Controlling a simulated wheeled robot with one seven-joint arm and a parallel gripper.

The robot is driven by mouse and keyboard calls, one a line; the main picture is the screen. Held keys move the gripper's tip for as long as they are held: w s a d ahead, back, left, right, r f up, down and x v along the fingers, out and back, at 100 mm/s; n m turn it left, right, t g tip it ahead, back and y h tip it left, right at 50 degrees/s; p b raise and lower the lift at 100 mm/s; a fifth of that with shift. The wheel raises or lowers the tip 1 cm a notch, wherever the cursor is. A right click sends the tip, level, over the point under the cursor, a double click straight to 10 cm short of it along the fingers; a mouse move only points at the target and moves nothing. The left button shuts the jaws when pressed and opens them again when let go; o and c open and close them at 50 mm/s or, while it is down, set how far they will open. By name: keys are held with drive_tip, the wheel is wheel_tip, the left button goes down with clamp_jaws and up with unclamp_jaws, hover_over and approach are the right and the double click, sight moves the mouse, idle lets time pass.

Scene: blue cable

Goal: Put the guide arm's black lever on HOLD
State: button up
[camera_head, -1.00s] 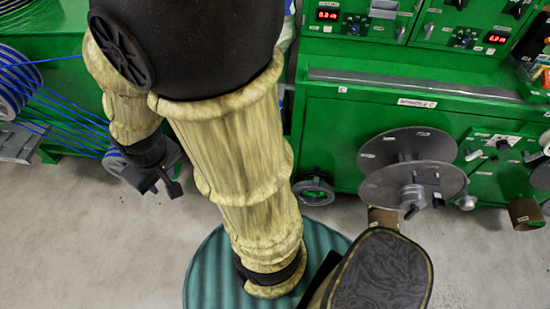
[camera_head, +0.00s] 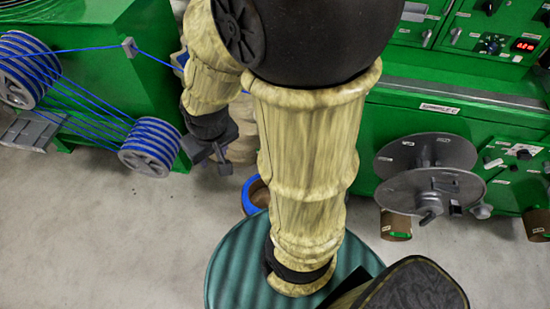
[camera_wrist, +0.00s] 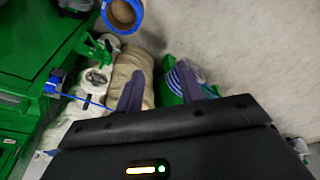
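I cannot make out the guide arm's black lever or a HOLD mark in either view; my arm hides part of the scene. A small grey guide (camera_head: 129,47) on the left green machine carries the blue cable (camera_head: 155,59). My gripper (camera_head: 218,160) hangs above the floor, right of the lower blue-wound pulley (camera_head: 150,146). In the wrist view my gripper (camera_wrist: 161,92) has its two grey fingers apart, with nothing between them.
Blue-wound pulleys (camera_head: 24,68) sit at the left. The right green machine (camera_head: 480,110) carries grey discs (camera_head: 425,152) and a control panel. A blue-rimmed roll (camera_head: 251,195) stands on the floor; a blue-rimmed roll also shows in the wrist view (camera_wrist: 122,14). Front-left floor is clear.

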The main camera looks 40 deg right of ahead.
drive_tip(key=w+d+f+m+t+h+b, duration=0.1)
drive_tip(key=w+d+f+m+b, duration=0.1)
drive_tip(key=w+d+f+b, duration=0.65)
drive_tip(key=w+a+f+m+t+h+b, duration=0.15)
drive_tip(key=f+b, duration=0.35)
drive_tip(key=f, duration=0.8)
drive_tip(key=w+d+f+m+t+h+b, duration=0.2)
drive_tip(key=w+d+f+b, duration=0.4)
drive_tip(key=f, duration=0.4)
drive_tip(key=d+f+t+h+b, duration=0.1)
drive_tip(key=d+f+h+b, duration=0.2)
drive_tip(key=d+f+b, duration=0.2)
drive_tip(key=d+f+t+h+b, duration=0.2)
drive_tip(key=d+f+b, duration=0.3)
drive_tip(key=f+b, duration=0.4)
drive_tip(key=d+f+t+h+b, duration=0.1)
drive_tip(key=d+f+h+b, duration=0.3)
drive_tip(key=f, duration=0.9)
drive_tip(key=s+d+n+b, duration=0.1)
drive_tip(key=b, duration=0.2)
drive_tip(key=shift+t, duration=0.35)
drive_tip(key=shift+r, duration=0.1)
drive_tip(key=b+x, duration=0.2)
drive_tip(key=x, duration=0.5)
drive_tip(key=shift+w+d, duration=0.15)
drive_tip(key=shift+d, duration=0.05)
